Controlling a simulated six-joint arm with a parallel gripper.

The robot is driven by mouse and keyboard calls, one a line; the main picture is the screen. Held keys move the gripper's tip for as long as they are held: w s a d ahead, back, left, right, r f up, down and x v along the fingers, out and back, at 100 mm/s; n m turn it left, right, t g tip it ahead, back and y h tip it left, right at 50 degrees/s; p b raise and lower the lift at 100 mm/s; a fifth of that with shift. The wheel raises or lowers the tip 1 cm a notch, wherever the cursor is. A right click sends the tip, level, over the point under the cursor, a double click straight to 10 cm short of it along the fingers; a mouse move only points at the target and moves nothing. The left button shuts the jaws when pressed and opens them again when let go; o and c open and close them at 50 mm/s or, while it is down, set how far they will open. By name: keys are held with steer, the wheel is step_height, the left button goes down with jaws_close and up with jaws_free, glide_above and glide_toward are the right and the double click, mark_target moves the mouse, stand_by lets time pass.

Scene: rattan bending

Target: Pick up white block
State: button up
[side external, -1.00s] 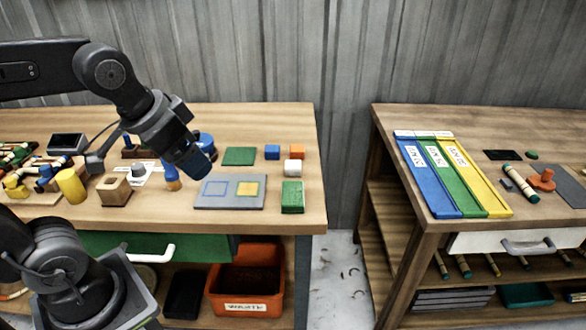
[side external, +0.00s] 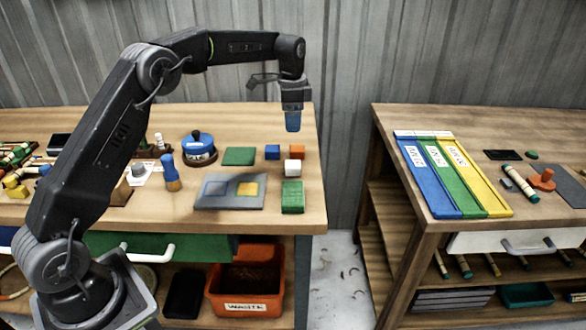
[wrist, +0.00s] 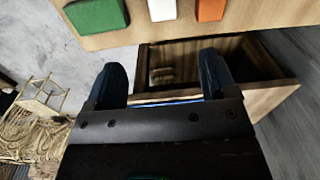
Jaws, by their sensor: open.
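The white block (side external: 292,167) sits on the right part of the left wooden table, in front of an orange block (side external: 297,151) and behind a green block (side external: 292,196). My gripper (side external: 292,125) is open, pointing down in the air above and behind these blocks. In the wrist view, the white block (wrist: 162,8) is at the top edge, partly cut off, between the green block (wrist: 98,14) and the orange block (wrist: 211,8). The open blue fingers (wrist: 162,82) have nothing between them.
A blue block (side external: 272,152) and a green mat (side external: 239,156) lie left of the white block. A grey plate (side external: 215,203) with blue and yellow squares lies at the front. A blue-lidded pot (side external: 199,156) stands further left. An orange waste bin (side external: 245,291) is below the table.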

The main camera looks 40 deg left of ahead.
step_height(320, 180, down, 2)
steer(key=w, duration=0.1)
glide_above(293, 163)
steer(key=f, duration=0.8)
steer(key=shift+w+a+f, duration=0.1)
steer(key=shift+w+f, duration=0.1)
steer(key=shift+f, duration=0.15)
steer(key=shift+s+f, duration=0.15)
steer(key=shift+f, duration=1.2)
steer(key=shift+s+f, duration=0.1)
steer(key=shift+f, duration=1.25)
steer(key=c, duration=1)
steer(key=shift+r, duration=0.1)
